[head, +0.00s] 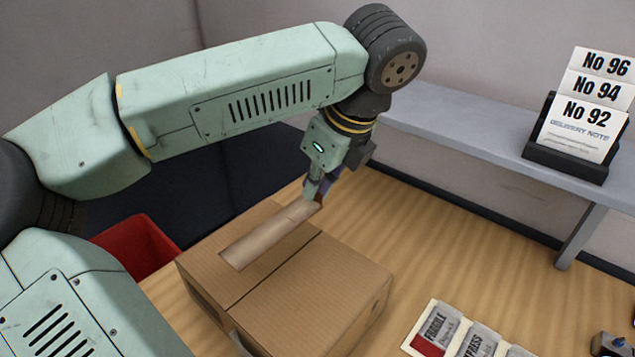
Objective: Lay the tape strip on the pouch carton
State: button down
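The tape strip (268,236) is a flat, light brown band in the head view. Its far end is at the fingertips of my gripper (317,194), which looks shut on it. The strip slants down to the left from there, over the top of the pouch carton (335,279). The carton is a closed brown cardboard box on the wooden surface. The fingers are partly hidden.
Label cards (435,333), reading FRAGILE and EXPRESS, lie right of the carton. A red bin (135,247) stands to its left. A grey shelf (455,135) at the back holds a black holder (567,160) with numbered delivery notes. Wooden surface behind the carton is clear.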

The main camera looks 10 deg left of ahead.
jog(key=shift+f+b, duration=1.3)
jog(key=shift+f, duration=2.45)
jog(key=shift+b, duration=1.05)
jog(key=shift+f+b, duration=0.3)
jog(key=shift+b, duration=0.35)
jog(key=shift+b, duration=0.45)
jog(key=shift+f+b, duration=0.2)
jog(key=shift+b, duration=0.4)
jog(key=c, duration=2.4)
grip_release()
jog(key=c, duration=1.7)
grip_release()
